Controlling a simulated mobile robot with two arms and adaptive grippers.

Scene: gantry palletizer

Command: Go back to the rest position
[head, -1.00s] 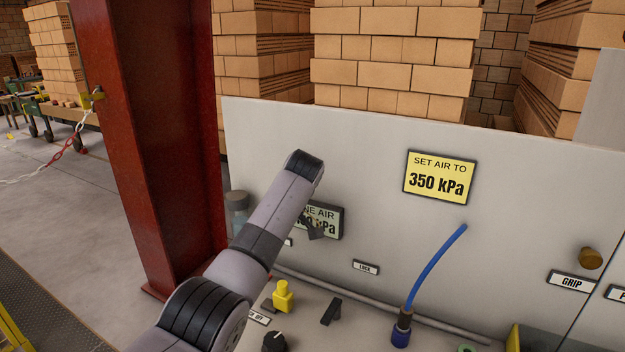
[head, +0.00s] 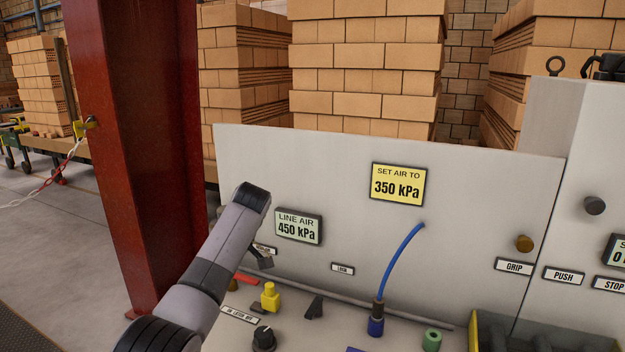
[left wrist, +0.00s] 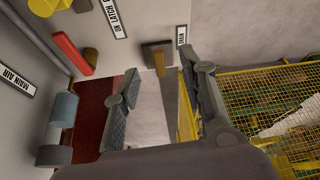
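My left arm comes in from the lower left of the head view. Its wrist covers most of the left gripper, with only a small dark part (head: 262,257) showing in front of the panel, below the line air display. In the left wrist view my left gripper (left wrist: 160,75) has its two fingers spread apart with nothing between them. My right gripper is not in view.
The grey panel (head: 340,215) carries a 350 kPa sign (head: 398,184), a line air display (head: 298,227) reading 450 kPa and a blue hose (head: 398,262). A yellow knob (head: 270,297) and black dial (head: 263,339) sit near my arm. A red column (head: 140,140) stands left.

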